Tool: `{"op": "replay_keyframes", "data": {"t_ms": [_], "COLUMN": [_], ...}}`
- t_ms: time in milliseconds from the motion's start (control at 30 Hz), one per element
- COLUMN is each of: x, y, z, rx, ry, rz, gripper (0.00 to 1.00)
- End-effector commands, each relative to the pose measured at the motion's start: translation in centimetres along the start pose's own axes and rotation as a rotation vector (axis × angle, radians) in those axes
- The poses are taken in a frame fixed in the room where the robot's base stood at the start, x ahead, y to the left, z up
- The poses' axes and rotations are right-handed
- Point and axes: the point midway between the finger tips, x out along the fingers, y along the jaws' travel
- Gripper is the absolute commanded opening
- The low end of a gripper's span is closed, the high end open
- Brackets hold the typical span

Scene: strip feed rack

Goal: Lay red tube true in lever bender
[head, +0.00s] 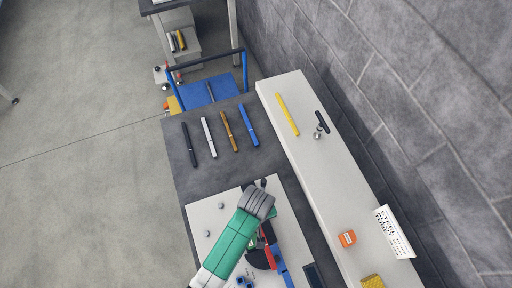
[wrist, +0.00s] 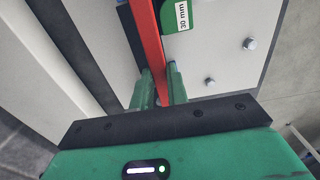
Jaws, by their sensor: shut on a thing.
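In the wrist view my gripper (wrist: 161,88) is shut on the red tube (wrist: 149,38), its green fingers on either side. In the head view a bit of red (head: 267,252) shows beside my arm, with a black part and a blue bar (head: 278,262) close by, apparently the lever bender. My arm hides most of it and the fingers there. Whether the tube is seated cannot be seen.
The light plate (head: 203,217) carries several grey pegs. Black, silver, orange and blue bars (head: 248,125) lie spaced on the dark bench behind. A pale shelf (head: 305,150) along the wall holds a yellow bar (head: 287,114), a black-handled tool and an orange block (head: 347,239).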

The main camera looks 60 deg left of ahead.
Motion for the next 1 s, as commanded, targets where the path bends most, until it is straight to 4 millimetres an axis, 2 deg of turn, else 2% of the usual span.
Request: {"op": "replay_keyframes", "data": {"t_ms": [100,200,567,1000], "x": [-0.4,1.0,3.9,4.2], "y": [0.0,0.0,0.0,0.0], "z": [0.0,0.0,0.0,0.0], "rx": [0.001,0.001,0.002,0.001], "ry": [-0.001,-0.001,0.0,0.0], "rz": [-0.001,0.0,0.0,0.0], "gripper": [0.0,0.0,0.0,0.0]}}
